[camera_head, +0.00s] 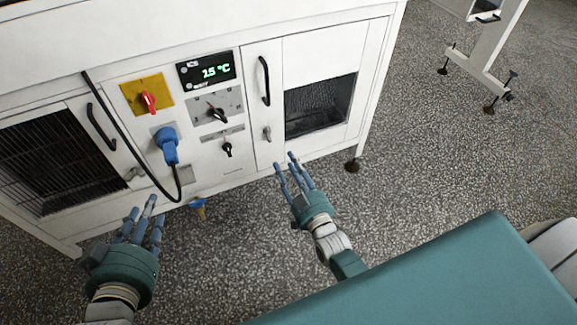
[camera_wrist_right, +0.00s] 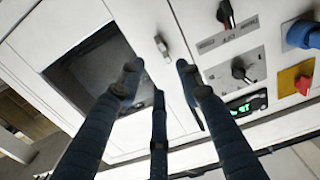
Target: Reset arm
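My left gripper (camera_head: 143,222) is at the lower left of the head view, in front of the white machine, with its blue fingers spread and nothing between them. My right gripper (camera_head: 289,168) is near the middle, its fingers pointing up toward the machine's lower front, also spread and empty. In the right wrist view my right gripper's fingers (camera_wrist_right: 150,95) are apart, with the machine's front panel behind them. Neither gripper visibly touches the machine.
The white machine (camera_head: 222,178) carries a display (camera_head: 206,69) reading 15 °C, a red switch (camera_head: 149,101) on yellow, black knobs and a blue plug (camera_head: 167,145) with a black cable. A white stand (camera_head: 480,62) is at the upper right. Speckled floor is clear between.

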